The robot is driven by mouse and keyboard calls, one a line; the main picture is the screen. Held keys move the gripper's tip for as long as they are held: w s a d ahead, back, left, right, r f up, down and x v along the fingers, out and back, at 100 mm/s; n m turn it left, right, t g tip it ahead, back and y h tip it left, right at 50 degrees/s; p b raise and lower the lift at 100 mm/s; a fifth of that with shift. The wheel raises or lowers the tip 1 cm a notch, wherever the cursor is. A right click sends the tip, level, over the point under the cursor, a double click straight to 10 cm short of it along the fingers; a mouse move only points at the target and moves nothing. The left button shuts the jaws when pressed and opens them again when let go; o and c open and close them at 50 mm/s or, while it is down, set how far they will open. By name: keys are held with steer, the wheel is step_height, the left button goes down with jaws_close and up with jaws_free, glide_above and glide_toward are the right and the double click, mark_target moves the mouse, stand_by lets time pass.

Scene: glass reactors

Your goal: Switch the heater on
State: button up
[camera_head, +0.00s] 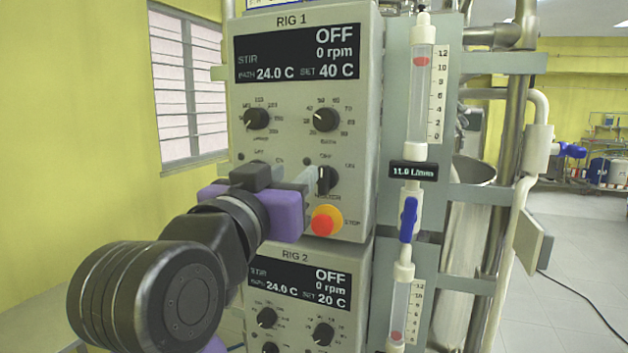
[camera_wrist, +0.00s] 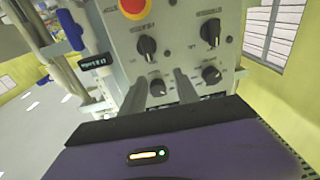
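The RIG 1 panel (camera_head: 303,80) reads OFF, 0 rpm, 24.0 C and SET 40 C on its display. Its heater knob (camera_head: 323,181) is black, at the lower right above the red stop button (camera_head: 323,224). The knob stands roughly upright, towards the upper label; another label is to its right. My gripper (camera_head: 305,177) is just left of and in front of this knob, partly hiding the panel. In the wrist view the panel is upside down. The heater knob (camera_wrist: 147,47) shows beyond my two spread, empty fingertips (camera_wrist: 159,76). I cannot tell whether they touch it.
The RIG 2 panel (camera_head: 300,257) is directly below, also OFF. Other knobs include the bath knob (camera_head: 326,119) and stir knob (camera_head: 256,118). A flowmeter (camera_head: 422,90) with a blue valve handle (camera_head: 408,220) stands to the right. Open floor (camera_head: 580,235) lies farther right.

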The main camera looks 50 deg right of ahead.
mark_target(322, 179)
steer(key=shift+m+g, duration=0.4)
steer(key=shift+g, duration=0.2)
steer(key=shift+w+d+f+p, duration=0.3)
steer(key=shift+d+f, duration=0.1)
steer(key=shift+d, duration=0.95)
steer(key=shift+w+d+f+p, duration=0.2)
steer(key=shift+d+f+p, duration=0.15)
steer(key=shift+d, duration=0.95)
steer(key=shift+w+d+f+p, duration=0.25)
steer(key=shift+d+f, duration=0.15)
steer(key=shift+d, duration=0.95)
jaws_close()
